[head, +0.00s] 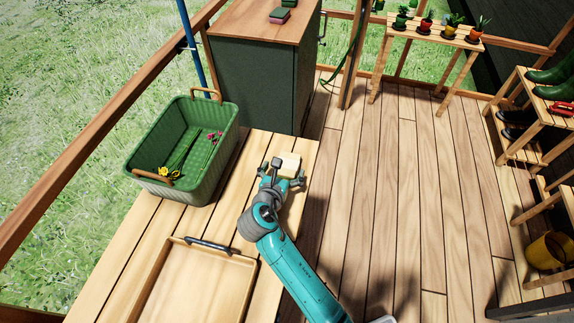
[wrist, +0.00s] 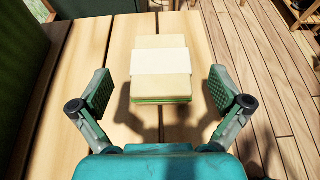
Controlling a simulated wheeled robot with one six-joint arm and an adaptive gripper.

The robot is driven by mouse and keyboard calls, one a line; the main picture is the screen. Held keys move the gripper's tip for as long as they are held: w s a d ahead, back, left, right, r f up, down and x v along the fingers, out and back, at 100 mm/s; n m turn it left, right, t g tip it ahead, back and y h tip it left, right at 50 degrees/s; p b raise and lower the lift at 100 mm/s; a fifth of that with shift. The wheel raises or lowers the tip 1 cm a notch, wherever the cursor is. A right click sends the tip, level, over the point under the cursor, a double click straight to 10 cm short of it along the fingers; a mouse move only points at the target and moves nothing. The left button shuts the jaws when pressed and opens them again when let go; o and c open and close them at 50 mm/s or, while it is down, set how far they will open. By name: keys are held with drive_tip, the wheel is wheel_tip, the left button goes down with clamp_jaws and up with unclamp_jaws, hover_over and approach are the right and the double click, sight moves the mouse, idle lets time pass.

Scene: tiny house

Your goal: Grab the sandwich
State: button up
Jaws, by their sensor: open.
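The sandwich (wrist: 161,92) is a pale, bread-coloured block with a lighter band around its middle and a green layer at its near edge. It lies on the slatted wooden table (wrist: 112,65), near the table's right edge. In the head view the sandwich (head: 290,164) shows just past the end of my arm. My gripper (wrist: 160,92) is open, with one finger on each side of the sandwich and a gap on both sides in the wrist view. My gripper (head: 282,178) also shows in the head view, partly hiding the table there. I cannot tell its exact height above the table.
A green basket (head: 212,150) with flowers stands on the table to the left. A wooden tray (head: 245,271) with a dark handle lies nearer. A dark green cabinet (head: 255,85) stands behind the table. The plank floor (head: 375,170) to the right is clear.

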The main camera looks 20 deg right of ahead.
sight(288, 161)
drive_tip(key=shift+x, duration=2.6)
drive_tip(key=c, duration=1.2)
